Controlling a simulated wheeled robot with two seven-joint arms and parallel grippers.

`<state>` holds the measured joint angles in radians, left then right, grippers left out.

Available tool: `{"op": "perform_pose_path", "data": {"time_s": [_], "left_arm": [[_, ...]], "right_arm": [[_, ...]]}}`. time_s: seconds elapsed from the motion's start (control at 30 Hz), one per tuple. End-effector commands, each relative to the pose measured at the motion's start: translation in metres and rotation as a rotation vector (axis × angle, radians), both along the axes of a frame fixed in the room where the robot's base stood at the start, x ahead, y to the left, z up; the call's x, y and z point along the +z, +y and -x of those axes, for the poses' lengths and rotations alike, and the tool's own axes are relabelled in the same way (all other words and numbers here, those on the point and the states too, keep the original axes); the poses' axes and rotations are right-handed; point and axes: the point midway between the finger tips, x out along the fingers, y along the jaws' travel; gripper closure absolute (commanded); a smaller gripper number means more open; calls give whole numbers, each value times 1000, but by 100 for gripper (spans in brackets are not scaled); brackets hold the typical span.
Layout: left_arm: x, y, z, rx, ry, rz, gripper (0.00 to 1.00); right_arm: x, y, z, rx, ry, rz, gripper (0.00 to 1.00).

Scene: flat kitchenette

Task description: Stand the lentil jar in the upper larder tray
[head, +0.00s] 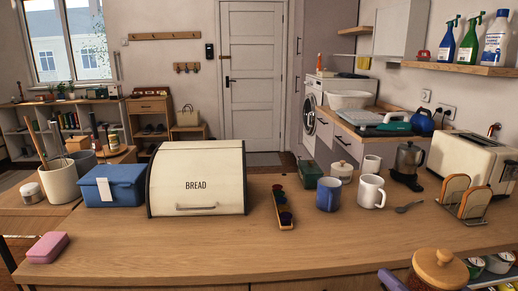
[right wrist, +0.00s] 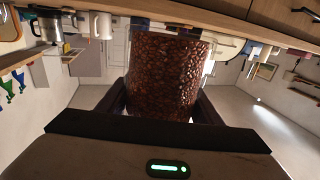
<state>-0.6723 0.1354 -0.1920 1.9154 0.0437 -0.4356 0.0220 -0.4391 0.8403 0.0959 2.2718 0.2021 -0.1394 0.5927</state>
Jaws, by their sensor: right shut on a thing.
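The lentil jar (head: 438,268) shows at the bottom right of the head view, with a round wooden lid and knob. Its clear body, full of reddish-brown pieces, fills the middle of the right wrist view (right wrist: 166,75). My right gripper (right wrist: 163,106) is shut on the jar's body, one dark finger on each side. Only a small part of that gripper shows left of the jar in the head view (head: 390,281). What seems to be the upper larder tray (head: 487,286) is at the bottom right corner, mostly cut off, with several cans in it. My left gripper is out of view.
The wooden counter (head: 330,245) has bare room at its front middle. A bread bin (head: 197,180) stands left.

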Motion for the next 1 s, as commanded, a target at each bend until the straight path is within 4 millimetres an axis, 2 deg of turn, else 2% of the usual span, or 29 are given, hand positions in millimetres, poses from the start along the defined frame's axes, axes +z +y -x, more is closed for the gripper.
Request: {"op": "perform_pose_path", "data": {"time_s": [0.2, 0.4, 0.7, 1.0], "left_arm": [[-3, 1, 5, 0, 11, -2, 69], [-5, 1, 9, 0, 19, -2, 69], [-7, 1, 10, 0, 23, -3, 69], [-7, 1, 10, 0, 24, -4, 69]], "right_arm": [[-36, 27, 34, -75, -2, -13, 84], [-55, 47, 62, -168, -2, -12, 84], [-62, 63, 89, -312, -4, -6, 84], [-62, 66, 96, -371, -7, -2, 84]]}}
